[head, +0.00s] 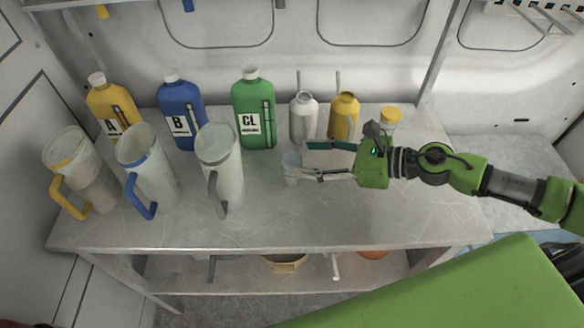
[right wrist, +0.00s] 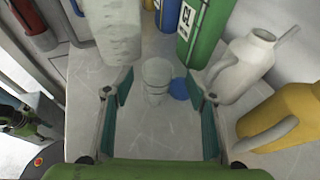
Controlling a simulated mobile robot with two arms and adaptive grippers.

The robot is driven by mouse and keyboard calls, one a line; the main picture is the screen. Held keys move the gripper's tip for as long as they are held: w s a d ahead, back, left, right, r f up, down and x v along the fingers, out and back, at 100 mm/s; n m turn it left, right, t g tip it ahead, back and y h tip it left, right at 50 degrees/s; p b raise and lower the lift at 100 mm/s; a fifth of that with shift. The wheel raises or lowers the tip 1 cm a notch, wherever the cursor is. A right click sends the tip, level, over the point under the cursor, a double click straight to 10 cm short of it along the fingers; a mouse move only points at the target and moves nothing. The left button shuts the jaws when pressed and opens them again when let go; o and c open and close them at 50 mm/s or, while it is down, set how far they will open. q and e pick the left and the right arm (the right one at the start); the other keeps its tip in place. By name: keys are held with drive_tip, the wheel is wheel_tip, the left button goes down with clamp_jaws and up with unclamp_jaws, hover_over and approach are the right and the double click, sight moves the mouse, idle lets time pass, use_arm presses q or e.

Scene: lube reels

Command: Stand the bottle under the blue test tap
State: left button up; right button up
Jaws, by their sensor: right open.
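A small clear bottle (head: 291,168) stands upright on the bench, in front of the green CL jug. It also shows in the right wrist view (right wrist: 157,78). My right gripper (head: 309,160) comes in from the right, open, with its fingertips beside the bottle. In the right wrist view the bottle appears between the two teal finger pads or just beyond them; contact cannot be told. A small blue nozzle (head: 188,5) hangs at the top edge of the head view, mostly cut off; it may be the blue tap. My left gripper is not in view.
Yellow (head: 113,107), blue (head: 181,115) and green (head: 254,107) jugs stand behind several clear pitchers (head: 219,160). A white can (head: 303,120) and a yellow can (head: 343,116) stand behind my gripper. A flat blue disc (right wrist: 180,89) lies beside the bottle. The bench front is clear.

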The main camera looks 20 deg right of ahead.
sight(284, 159)
drive_tip(key=p+x, duration=0.4)
drive_tip(key=shift+w+a+f, duration=0.1)
drive_tip(key=shift+a, duration=0.3)
drive_tip(key=shift+w+a+f, duration=0.1)
drive_tip(key=shift+a+f, duration=0.05)
drive_tip(key=shift+f, duration=0.1)
drive_tip(key=c, duration=1.2)
drive_tip(key=shift+o, duration=0.2)
drive_tip(key=shift+r, duration=0.1)
